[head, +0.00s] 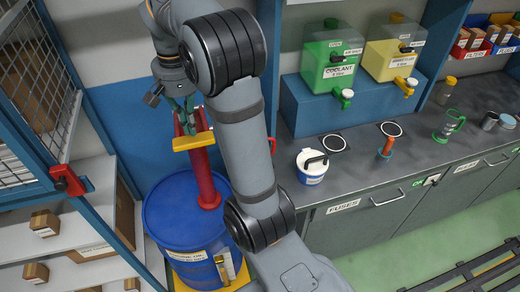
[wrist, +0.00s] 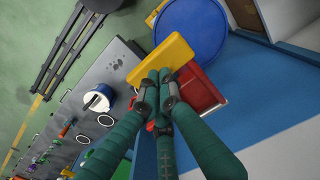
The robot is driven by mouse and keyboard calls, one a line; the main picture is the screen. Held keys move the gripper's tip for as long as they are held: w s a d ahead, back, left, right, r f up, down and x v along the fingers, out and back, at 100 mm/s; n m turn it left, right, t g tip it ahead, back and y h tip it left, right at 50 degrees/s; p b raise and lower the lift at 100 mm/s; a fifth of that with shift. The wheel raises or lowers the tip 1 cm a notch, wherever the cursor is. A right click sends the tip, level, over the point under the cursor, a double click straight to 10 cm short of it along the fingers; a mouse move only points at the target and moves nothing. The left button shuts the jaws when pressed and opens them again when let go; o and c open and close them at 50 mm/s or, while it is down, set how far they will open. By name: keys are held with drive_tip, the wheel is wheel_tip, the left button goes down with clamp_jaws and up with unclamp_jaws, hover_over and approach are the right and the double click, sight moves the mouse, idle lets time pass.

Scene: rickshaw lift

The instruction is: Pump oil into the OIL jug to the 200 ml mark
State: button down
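The blue oil drum (head: 185,215) stands at the left under a red pump (head: 205,175) with a yellow crosspiece (head: 193,141). In the wrist view the yellow piece (wrist: 175,52) lies right at my fingertips, with the drum (wrist: 192,28) beyond. My gripper (head: 183,118) is above the pump. Its green fingers (wrist: 160,80) are drawn together over the yellow piece; contact is unclear, and I see nothing clearly held between them.
Shelving (head: 75,215) stands left of the drum. My arm hides part of the bench edge.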

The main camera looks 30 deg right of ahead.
wheel_tip(320, 180, up, 6)
drive_tip(key=p, duration=0.5)
drive_tip(key=shift+f, duration=0.2)
wheel_tip(320, 180, down, 8)
drive_tip(key=b, duration=0.7)
drive_tip(key=shift+r, duration=0.25)
